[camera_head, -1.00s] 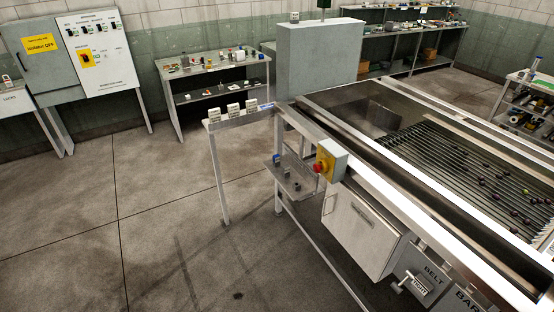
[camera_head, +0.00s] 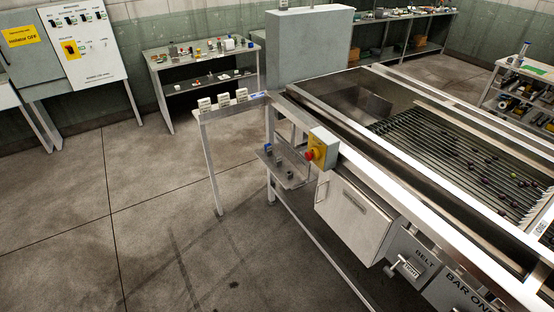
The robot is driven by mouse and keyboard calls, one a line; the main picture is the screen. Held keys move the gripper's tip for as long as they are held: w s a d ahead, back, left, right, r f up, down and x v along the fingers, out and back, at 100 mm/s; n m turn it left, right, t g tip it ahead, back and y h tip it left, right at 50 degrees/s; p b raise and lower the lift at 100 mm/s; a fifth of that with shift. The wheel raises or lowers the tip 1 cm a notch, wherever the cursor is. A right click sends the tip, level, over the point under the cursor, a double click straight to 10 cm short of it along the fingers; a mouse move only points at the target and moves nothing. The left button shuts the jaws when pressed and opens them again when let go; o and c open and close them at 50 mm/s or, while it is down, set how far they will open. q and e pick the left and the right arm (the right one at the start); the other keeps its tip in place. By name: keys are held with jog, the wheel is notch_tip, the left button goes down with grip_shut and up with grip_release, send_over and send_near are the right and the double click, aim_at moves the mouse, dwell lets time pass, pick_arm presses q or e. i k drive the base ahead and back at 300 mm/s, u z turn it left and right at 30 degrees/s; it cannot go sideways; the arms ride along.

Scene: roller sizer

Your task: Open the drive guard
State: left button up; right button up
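The sizer machine (camera_head: 425,195) fills the right side of the view. Under its near side rail hangs a white box-like cover (camera_head: 352,222) with a small label and a vertical handle (camera_head: 324,191) on its left edge. It looks closed; its label is too small to read, so I cannot confirm that it is the drive guard. A tall grey housing (camera_head: 308,48) stands at the machine's far end, also closed. Neither of my grippers is in view.
A yellow box with a red button (camera_head: 321,148) sits on the rail above a small shelf (camera_head: 289,168). Boxes marked BELT (camera_head: 413,262) and BAR stand right of the cover. A narrow label stand (camera_head: 207,150) stands left. The floor (camera_head: 180,240) in front is clear.

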aim_at(362, 225)
jog(key=u, duration=0.05)
jog(key=k, duration=0.55)
jog(key=u, duration=0.6)
jog(key=i, duration=1.35)
jog(key=z, duration=0.4)
